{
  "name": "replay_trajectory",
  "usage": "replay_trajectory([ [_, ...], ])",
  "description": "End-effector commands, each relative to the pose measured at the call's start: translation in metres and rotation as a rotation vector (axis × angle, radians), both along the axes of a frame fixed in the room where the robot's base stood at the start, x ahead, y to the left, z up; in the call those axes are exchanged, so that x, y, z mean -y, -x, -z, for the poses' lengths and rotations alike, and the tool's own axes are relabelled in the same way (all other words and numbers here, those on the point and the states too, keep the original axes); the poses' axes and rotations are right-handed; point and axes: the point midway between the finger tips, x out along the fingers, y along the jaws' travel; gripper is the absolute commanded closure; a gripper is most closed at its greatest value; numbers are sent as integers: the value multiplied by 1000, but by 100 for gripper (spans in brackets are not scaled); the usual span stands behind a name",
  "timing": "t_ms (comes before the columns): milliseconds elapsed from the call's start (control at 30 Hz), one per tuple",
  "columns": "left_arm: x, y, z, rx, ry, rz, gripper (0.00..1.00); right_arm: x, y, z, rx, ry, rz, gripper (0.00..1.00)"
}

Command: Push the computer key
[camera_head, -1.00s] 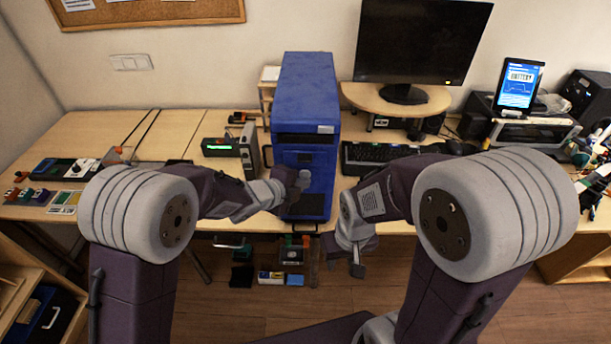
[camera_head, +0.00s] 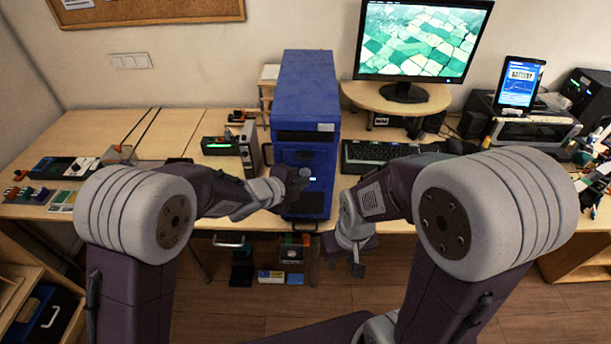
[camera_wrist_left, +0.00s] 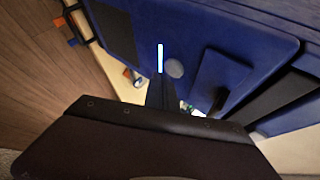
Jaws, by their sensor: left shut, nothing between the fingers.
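The blue computer tower (camera_head: 305,95) stands upright on the desk, its front panel facing me. A small light strip glows on that panel (camera_head: 312,179); in the left wrist view the strip (camera_wrist_left: 160,58) is bright blue-white, with a round grey button (camera_wrist_left: 174,68) beside it. My left gripper (camera_head: 301,176) is shut and empty, its fingertips at the tower's front. In the left wrist view the dark fingers (camera_wrist_left: 161,88) point at the panel just below the strip; I cannot tell whether they touch. My right gripper (camera_head: 358,268) hangs low before the desk edge, its jaws unclear.
A lit monitor (camera_head: 425,38) showing green fields stands on a wooden riser (camera_head: 357,95). A black keyboard (camera_head: 375,154) lies right of the tower. A small device (camera_head: 220,146) and a grey box sit to its left. A tablet (camera_head: 518,83) stands at the right.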

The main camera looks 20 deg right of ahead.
Motion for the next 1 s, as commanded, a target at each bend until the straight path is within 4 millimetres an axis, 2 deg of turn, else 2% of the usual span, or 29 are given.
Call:
replay_trajectory([
  [233, -1, 4, 1, 1, 0, 0, 100, 0, 0, 5, 0, 0, 0, 64],
  [500, -10, 36, 3, 2, 1, 2, 100, 0, 0, 29, 0, 0, 0, 64],
  [700, -16, 55, 1, 1, 1, 0, 100, 0, 0, 38, 0, 0, 0, 64],
  [1000, -16, 58, -1, 0, 0, 0, 100, 0, 0, 37, 0, 0, 0, 64],
])
